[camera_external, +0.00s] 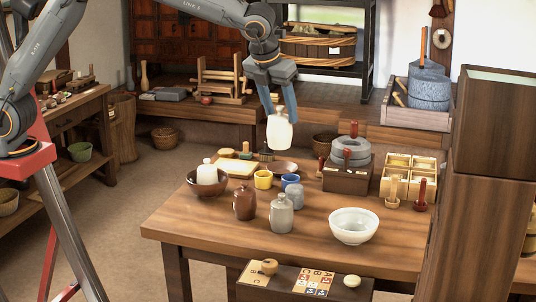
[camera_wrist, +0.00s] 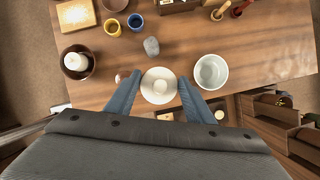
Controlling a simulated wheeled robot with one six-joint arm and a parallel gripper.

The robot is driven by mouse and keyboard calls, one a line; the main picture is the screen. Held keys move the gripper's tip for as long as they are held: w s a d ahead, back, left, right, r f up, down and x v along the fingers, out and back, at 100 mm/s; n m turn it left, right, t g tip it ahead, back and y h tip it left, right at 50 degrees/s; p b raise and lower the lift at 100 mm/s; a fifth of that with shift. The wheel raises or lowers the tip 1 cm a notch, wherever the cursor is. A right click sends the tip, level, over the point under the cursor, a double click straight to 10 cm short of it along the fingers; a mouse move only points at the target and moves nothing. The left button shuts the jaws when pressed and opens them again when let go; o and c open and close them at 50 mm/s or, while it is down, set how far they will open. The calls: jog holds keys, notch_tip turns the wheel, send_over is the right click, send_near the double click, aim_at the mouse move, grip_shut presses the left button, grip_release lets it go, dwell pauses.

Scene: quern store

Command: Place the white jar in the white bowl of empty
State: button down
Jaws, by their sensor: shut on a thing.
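My gripper (camera_external: 281,115) is shut on a white jar (camera_external: 280,133) and holds it upright in the air above the wooden table. In the wrist view the jar (camera_wrist: 160,86) shows from above between the two fingers. The white bowl (camera_external: 353,227) stands on the table's right front part, lower than the jar and to its right; its visible inside looks empty. In the wrist view the bowl (camera_wrist: 211,73) lies just right of the jar, apart from it.
A grey jar (camera_external: 281,214) and a brown jar (camera_external: 244,203) stand left of the bowl. A brown bowl (camera_external: 194,187) holds a white object. Yellow (camera_external: 263,180) and blue cups (camera_external: 294,195) stand behind. A tall wooden cabinet (camera_external: 485,180) rises at right.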

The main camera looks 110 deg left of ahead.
jog(key=shift+w+d+f+m+t+h+b, duration=0.35)
jog(key=shift+w+d+m+b, duration=0.75)
jog(key=shift+w, duration=3.4)
jog(key=shift+w+d+f+m+t+h+b, duration=0.15)
jog(key=shift+w+d+f+m+t+b, duration=0.85)
jog(key=shift+w, duration=3.5)
notch_tip(320, 180, down, 13)
jog(key=p, duration=0.2)
jog(key=shift+a+f+m+g, duration=0.2)
jog(key=shift+a+m+g, duration=0.05)
jog(key=shift+m+g, duration=0.2)
jog(key=shift+f, duration=0.6)
jog(key=c, duration=0.8)
grip_release()
jog(key=shift+c, duration=0.2)
